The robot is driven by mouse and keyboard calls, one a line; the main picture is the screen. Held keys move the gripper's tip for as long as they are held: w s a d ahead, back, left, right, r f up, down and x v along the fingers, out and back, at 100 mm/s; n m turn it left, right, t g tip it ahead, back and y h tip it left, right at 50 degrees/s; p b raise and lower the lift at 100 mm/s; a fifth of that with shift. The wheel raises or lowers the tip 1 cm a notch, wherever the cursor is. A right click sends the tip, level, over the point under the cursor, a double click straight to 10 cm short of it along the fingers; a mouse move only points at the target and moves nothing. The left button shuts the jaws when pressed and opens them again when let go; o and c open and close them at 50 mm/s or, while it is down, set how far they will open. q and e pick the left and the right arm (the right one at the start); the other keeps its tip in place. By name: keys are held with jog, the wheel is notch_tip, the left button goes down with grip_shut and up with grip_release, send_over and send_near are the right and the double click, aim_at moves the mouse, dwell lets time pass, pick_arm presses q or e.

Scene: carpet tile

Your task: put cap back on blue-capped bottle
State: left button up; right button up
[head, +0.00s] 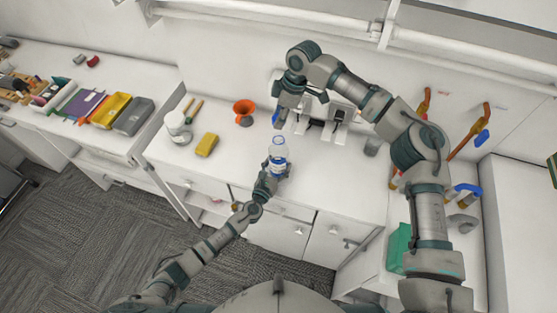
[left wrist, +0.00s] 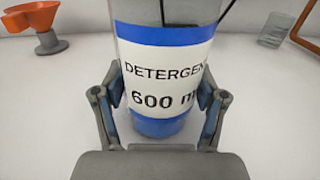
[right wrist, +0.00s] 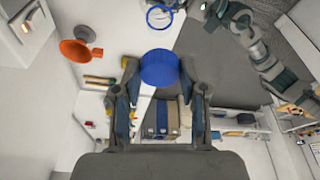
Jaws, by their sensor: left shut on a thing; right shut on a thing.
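The clear detergent bottle (head: 279,158) stands upright on the white counter, its top uncapped; its blue-and-white label (left wrist: 160,75) fills the left wrist view. My left gripper (head: 269,180) is shut around the bottle's lower part, one finger on each side. My right gripper (head: 281,112) is shut on the blue cap (right wrist: 159,68), which sits between its fingertips in the right wrist view. In the head view the cap (head: 276,117) is above and slightly beyond the bottle mouth, apart from it. The bottle's open top (right wrist: 159,16) shows as a blue ring beyond the cap.
An orange funnel (head: 244,108), a yellow sponge (head: 207,145) and a white jar (head: 177,126) stand left of the bottle. A clear glass (head: 372,146) stands to the right. A white device (head: 325,122) is behind, near my right gripper. The counter's front edge is close to the bottle.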

pick_arm(q)
jog(key=shift+c, duration=0.7)
pick_arm(e)
jog(key=shift+f, duration=2.4)
jog(key=shift+f, duration=0.1)
jog(key=shift+f, duration=0.8)
jog(key=shift+f, duration=0.6)
